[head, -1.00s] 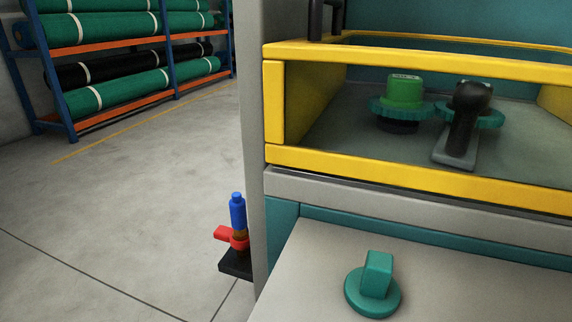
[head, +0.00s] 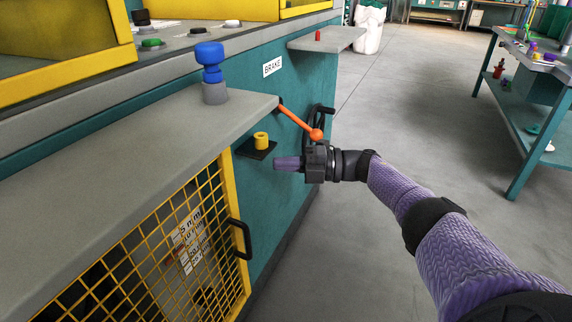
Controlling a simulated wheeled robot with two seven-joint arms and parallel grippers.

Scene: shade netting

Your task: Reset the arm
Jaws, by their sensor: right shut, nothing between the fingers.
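My right arm, in a purple sleeve, reaches in from the lower right of the head view. Its gripper (head: 278,163) is shut with nothing in it and points left, toward the teal machine front. It shows just below the orange brake lever (head: 297,119) with its round knob and close to the yellow cap (head: 261,140) on a small black bracket. I cannot tell whether it touches any of these. My left gripper is out of view.
A grey shelf (head: 120,140) with a blue knob (head: 210,62) sticks out on the left, above a yellow mesh door (head: 160,255) with a black handle. A smaller grey ledge (head: 330,40) is farther back. Concrete floor (head: 420,110) is open toward a teal workbench (head: 525,125) on the right.

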